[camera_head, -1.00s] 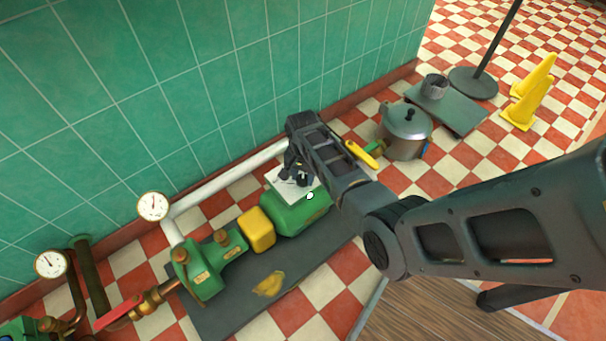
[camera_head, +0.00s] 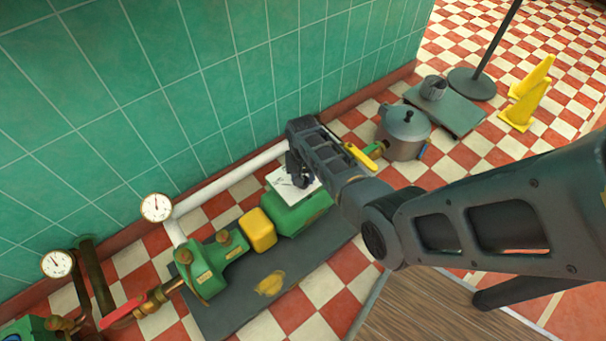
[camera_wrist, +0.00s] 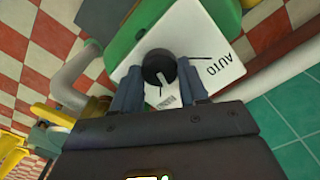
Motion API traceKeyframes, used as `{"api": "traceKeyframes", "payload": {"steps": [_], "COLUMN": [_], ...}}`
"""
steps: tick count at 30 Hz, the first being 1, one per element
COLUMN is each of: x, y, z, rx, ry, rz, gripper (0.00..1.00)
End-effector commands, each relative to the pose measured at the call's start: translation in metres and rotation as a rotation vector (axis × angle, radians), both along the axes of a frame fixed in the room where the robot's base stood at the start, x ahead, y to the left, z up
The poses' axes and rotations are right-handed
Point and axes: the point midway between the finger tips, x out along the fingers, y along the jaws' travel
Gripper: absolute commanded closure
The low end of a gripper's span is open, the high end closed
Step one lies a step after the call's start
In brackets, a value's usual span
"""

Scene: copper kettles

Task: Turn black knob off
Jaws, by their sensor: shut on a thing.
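The black knob (camera_wrist: 158,66) is round with a pale pointer line and sits on a white plate (camera_wrist: 190,35) printed with "AUTO" and another word partly hidden by my finger. In the wrist view my gripper (camera_wrist: 158,82) has one finger on each side of the knob and is shut on it. The pale line on the knob points toward my gripper, away from the "AUTO" print. In the head view the white plate (camera_head: 285,188) lies on top of a green machine housing (camera_head: 300,214), and my gripper (camera_head: 300,180) is over it, hiding the knob.
A yellow block (camera_head: 257,230) and a green pump (camera_head: 205,268) with pipes stand left of the housing. Two gauges, one a white dial (camera_head: 156,207), are further left. A grey kettle (camera_head: 404,132) and a yellow lever (camera_head: 360,156) are to the right. The tiled wall (camera_head: 150,110) is behind.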

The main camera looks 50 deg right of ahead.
Motion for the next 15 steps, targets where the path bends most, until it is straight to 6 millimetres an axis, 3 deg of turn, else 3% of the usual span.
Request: {"api": "traceKeyframes", "payload": {"steps": [15], "x": [-0.0001], "y": [0.0007], "z": [0.0003], "rx": [0.001], "ry": [0.002], "rz": [0.309], "gripper": [0.87]}}
